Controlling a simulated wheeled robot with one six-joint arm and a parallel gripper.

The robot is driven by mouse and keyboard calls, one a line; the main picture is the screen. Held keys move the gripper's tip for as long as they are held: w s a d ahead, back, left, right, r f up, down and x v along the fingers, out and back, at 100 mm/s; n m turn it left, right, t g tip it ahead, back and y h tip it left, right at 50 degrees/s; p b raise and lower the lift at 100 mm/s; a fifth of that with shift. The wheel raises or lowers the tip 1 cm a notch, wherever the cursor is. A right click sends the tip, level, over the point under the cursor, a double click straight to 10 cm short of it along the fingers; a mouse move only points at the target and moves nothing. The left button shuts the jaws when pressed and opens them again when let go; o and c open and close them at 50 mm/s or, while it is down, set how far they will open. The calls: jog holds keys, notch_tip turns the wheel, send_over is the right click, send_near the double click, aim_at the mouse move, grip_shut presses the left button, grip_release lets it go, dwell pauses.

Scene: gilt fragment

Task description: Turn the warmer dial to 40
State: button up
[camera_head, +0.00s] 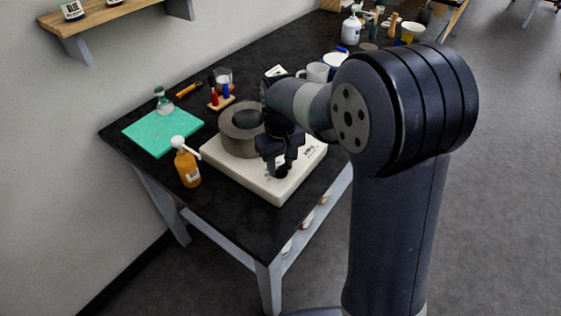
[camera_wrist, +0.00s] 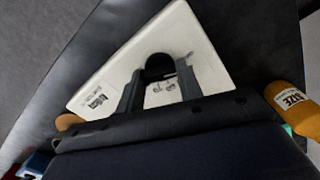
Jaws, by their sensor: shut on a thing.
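The warmer (camera_head: 240,178) is a cream-white box on the black table. It also shows in the wrist view (camera_wrist: 118,78). A grey round block (camera_head: 236,137) with a hollow sits on its top. My gripper (camera_head: 282,165) points down at the warmer's front right part. In the wrist view its two fingers (camera_wrist: 160,80) stand on either side of the round black dial (camera_wrist: 159,66) and are shut on it. The marks beside the dial are too small to read, so I cannot tell its setting. My arm and gripper hide part of the warmer in the head view.
An amber bottle with a white pump (camera_head: 188,166) stands just left of the warmer. A green mat (camera_head: 150,140) holds a small flask (camera_head: 162,100). A small rack with red and blue items (camera_head: 221,98) and a white mug (camera_head: 317,72) stand behind.

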aim_at(280, 167)
jog(key=shift+m+p, duration=0.4)
jog(key=shift+m, duration=1.8)
jog(key=o, duration=1)
notch_tip(280, 167, up, 11)
jog(key=shift+f, duration=0.1)
